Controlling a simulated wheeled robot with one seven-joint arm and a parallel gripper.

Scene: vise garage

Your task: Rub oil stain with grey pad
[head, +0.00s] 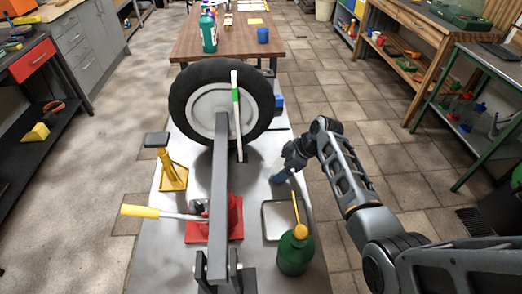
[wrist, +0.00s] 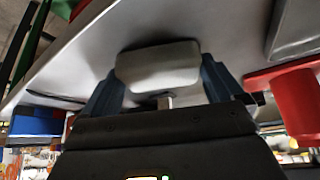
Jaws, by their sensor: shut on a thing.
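My gripper (head: 280,177) is low over the right side of the grey-topped bench (head: 163,262), between the wheel and the shallow tray. In the wrist view its two blue fingers are shut on the grey pad (wrist: 157,66), a rounded light-grey block. The pad is close to the pale bench surface (wrist: 95,50); I cannot tell whether it touches. In the head view the pad is hidden by the gripper. I cannot make out the oil stain for certain; the bench near the wheel is shaded dark.
A large wheel (head: 178,100) with a grey bar in front stands left of my gripper. A shallow tray (head: 270,232) and green oil can (head: 294,256) are nearer. A red jack base (head: 234,222) and yellow stand (head: 173,178) are left. A blue box (head: 279,101) lies behind.

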